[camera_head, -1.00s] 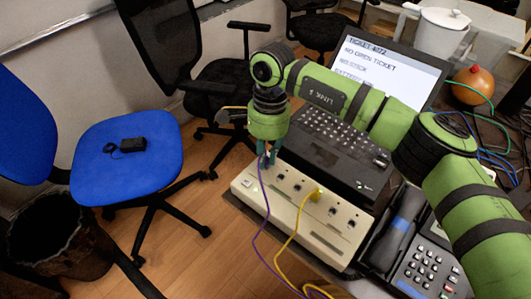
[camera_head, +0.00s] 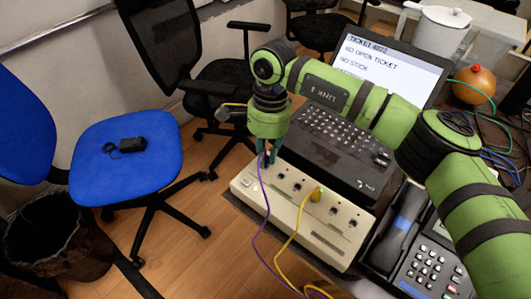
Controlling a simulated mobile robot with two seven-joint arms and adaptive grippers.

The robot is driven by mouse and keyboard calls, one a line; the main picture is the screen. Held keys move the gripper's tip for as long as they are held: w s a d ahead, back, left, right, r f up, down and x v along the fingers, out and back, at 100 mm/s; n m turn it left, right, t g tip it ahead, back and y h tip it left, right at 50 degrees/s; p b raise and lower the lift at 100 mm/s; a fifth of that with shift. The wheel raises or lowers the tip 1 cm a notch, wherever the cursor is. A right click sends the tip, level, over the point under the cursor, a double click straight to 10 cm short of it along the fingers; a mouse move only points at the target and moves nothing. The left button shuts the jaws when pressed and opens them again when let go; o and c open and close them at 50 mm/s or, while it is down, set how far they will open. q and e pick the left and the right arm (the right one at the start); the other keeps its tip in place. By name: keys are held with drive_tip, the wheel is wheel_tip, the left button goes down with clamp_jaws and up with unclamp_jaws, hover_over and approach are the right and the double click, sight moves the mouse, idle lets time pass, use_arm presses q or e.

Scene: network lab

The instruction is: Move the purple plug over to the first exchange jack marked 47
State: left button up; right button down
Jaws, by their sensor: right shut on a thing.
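My right gripper (camera_head: 268,156) is shut at the left part of the beige exchange box (camera_head: 330,235), right above its top face. A purple cable (camera_head: 265,205) runs from between its fingertips down over the front of the box. The purple plug itself is hidden by the fingers, and I cannot tell whether it sits in a jack. A yellow plug (camera_head: 317,194) with a yellow cable stands in a jack near the middle of the box. Several dark jacks line the top; their number labels are too small to read. My left gripper is not in view.
An open laptop (camera_head: 335,140) stands right behind the box. A desk phone (camera_head: 425,255) is at the right, with an orange round object (camera_head: 474,85) and a white pot (camera_head: 441,30) farther back. Blue and black chairs stand on the floor at left.

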drive_tip(key=shift+f+b, duration=0.35)
drive_tip(key=c, duration=1.1)
unclamp_jaws()
drive_tip(key=r, duration=0.4)
drive_tip(key=w+r, duration=0.1)
drive_tip(key=r, duration=0.7)
drive_tip(key=shift+w+d, duration=0.25)
drive_tip(key=shift+d, duration=0.05)
